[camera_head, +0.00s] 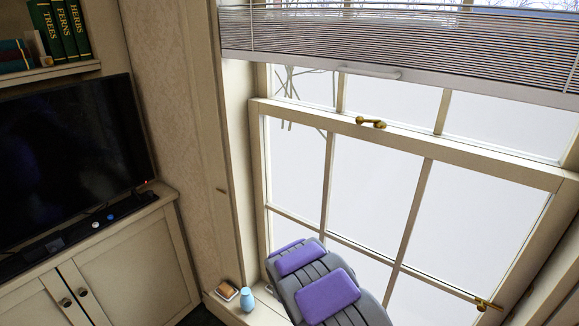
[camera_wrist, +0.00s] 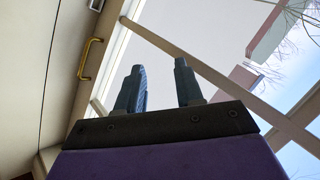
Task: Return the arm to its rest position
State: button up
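My gripper (camera_wrist: 159,86) shows in the wrist view, its two dark fingers apart with nothing between them. Window bars and panes show beyond the fingers. In the head view my grey and purple arm rises from the bottom edge in front of the window; the gripper itself cannot be made out there. The sash window (camera_head: 385,180) has cream bars, a brass latch in the middle and a brass fitting at the lower right. I cannot tell the distance from my arm to the glass.
A slatted blind (camera_head: 400,45) hangs across the window's top. On the sill stand a light blue vase (camera_head: 247,299) and a small brown and white item (camera_head: 227,291), close to my arm. A television (camera_head: 70,155) stands on a cabinet (camera_head: 130,270) at left, below a shelf of books (camera_head: 60,30).

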jog(key=s+d+r+n+g+y, duration=0.1)
jog(key=s+r+n, duration=0.15)
jog(key=r, duration=0.35)
jog(key=s+r+n+g+y, duration=0.1)
jog(key=s+r+n, duration=0.1)
jog(key=s+r, duration=0.3)
jog(key=s+d+r+n+g, duration=0.2)
jog(key=s+r+n, duration=0.2)
jog(key=s, duration=1)
jog(key=s+d+r+n+g, duration=0.2)
jog(key=s+r, duration=0.5)
jog(key=s, duration=0.7)
jog(key=s+d+r+n+g, duration=0.2)
jog(key=s+r+n+g, duration=0.2)
jog(key=s, duration=1)
notch_tip(320, 180, up, 3)
jog(key=shift+s+f+n, duration=0.2)
jog(key=shift+s+n, duration=0.05)
jog(key=shift+n, duration=0.6)
jog(key=shift+c, duration=0.2)
